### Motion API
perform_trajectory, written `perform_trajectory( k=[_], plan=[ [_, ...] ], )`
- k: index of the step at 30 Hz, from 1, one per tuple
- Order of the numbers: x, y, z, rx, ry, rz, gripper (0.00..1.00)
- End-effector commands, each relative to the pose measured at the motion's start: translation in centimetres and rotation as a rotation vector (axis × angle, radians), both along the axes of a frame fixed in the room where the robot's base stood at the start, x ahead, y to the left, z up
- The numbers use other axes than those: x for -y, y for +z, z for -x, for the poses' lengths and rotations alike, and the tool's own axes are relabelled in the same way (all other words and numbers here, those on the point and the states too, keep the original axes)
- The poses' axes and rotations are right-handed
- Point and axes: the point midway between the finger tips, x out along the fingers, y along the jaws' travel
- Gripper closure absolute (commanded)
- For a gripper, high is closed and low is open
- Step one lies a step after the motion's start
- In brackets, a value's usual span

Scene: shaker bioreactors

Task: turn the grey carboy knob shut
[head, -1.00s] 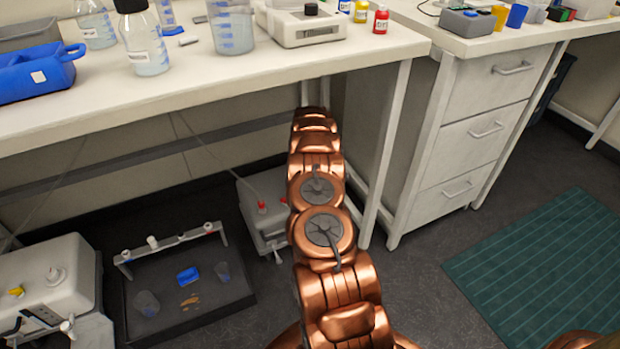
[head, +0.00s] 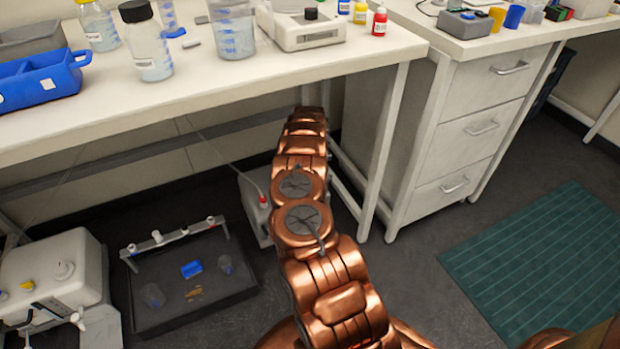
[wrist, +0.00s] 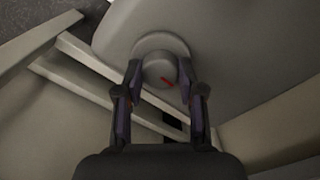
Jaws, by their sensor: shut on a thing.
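In the wrist view a round grey knob (wrist: 153,72) with a short slanted red mark sits on a round collar on a large smooth grey body (wrist: 235,35). My gripper (wrist: 160,76) is shut on the knob, one dark finger on each side. In the head view my gripper is hidden behind my copper arm, which reaches under the bench. A grey container (head: 249,222) with a red cap (head: 263,200) stands on the floor under the bench, partly covered by my arm. I cannot tell from the head view which part of it carries the knob.
A pale frame (wrist: 95,65) runs close to the knob. A black tray (head: 215,285) with small items and a white rail lies on the floor, left of my arm. A white machine (head: 55,270) stands further left. The bench (head: 300,75) overhangs my arm; drawers (head: 470,130) stand right.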

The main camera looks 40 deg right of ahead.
Motion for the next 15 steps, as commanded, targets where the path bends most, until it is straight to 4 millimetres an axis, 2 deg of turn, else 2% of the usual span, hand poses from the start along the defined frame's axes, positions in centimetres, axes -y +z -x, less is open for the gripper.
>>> perform_trajectory(
  k=[9, 10, 15],
  plan=[
    [0.06, 0.14, -0.21, 0.005, -0.001, 0.003, 0.96],
    [0.06, 0.14, -0.20, 0.006, -0.001, 0.003, 0.60],
    [0.04, 0.10, -0.15, 0.004, -0.001, 0.001, 0.42]
  ],
)
